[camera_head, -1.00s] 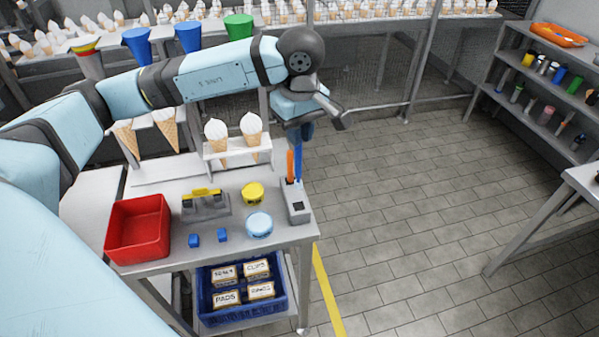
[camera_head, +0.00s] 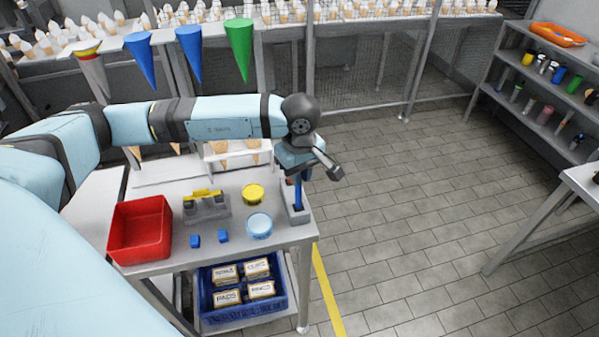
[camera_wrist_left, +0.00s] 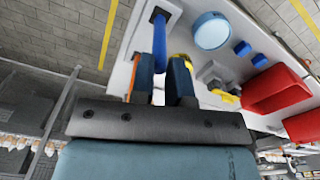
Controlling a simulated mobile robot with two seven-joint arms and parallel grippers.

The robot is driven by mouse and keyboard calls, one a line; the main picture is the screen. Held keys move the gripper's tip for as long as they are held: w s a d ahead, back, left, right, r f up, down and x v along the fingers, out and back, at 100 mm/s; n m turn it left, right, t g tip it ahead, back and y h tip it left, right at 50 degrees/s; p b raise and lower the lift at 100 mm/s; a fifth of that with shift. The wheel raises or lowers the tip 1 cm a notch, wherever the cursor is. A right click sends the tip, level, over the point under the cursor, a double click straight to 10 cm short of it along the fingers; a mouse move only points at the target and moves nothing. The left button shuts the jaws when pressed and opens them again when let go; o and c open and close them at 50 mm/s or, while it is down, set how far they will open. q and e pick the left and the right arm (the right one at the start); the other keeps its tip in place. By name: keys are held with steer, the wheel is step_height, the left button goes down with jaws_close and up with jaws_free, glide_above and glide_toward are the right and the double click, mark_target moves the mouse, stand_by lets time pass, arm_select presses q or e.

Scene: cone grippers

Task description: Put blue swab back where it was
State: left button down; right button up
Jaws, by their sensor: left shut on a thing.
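My left gripper (camera_head: 297,178) is low over the right end of the cart and shut on the blue swab (camera_head: 298,196). The swab points down from the fingers to the grey holder (camera_head: 297,217). In the left wrist view the blue swab (camera_wrist_left: 159,45) runs from between the fingers (camera_wrist_left: 163,82) to a dark opening in the holder (camera_wrist_left: 161,14). Its lower end is at this opening; I cannot tell how deep it sits. An orange swab (camera_wrist_left: 135,68) shows as a sliver beside the fingers, mostly hidden. My right gripper is not in view.
On the cart are a red bin (camera_head: 141,229), a grey stand with a yellow top (camera_head: 205,206), a yellow lid (camera_head: 253,194), a light blue round dish (camera_head: 259,225) and two small blue blocks (camera_head: 209,238).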

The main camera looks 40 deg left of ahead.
arm_select(q)
steer(key=shift+f, duration=0.15)
steer(key=c, duration=1.1)
jaws_free()
